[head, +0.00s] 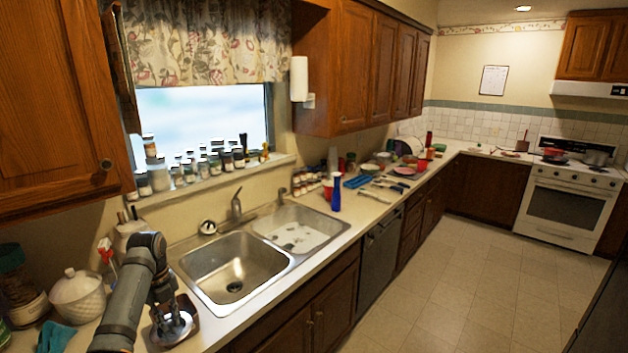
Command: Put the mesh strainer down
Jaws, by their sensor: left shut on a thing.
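My left gripper (174,322) points down over the counter at the lower left, left of the sink. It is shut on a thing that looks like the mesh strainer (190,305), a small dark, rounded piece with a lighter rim. The fingers cover much of it, and its mesh and handle cannot be made out. It is low over the counter (225,327); I cannot tell whether it touches. My right gripper is out of view.
A double sink (238,268) lies right of the gripper. A white lidded jar (78,297) and a teal cloth (56,337) stand and lie to the left. A blue bottle (336,192) stands beyond the sink. Dishes clutter the far counter.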

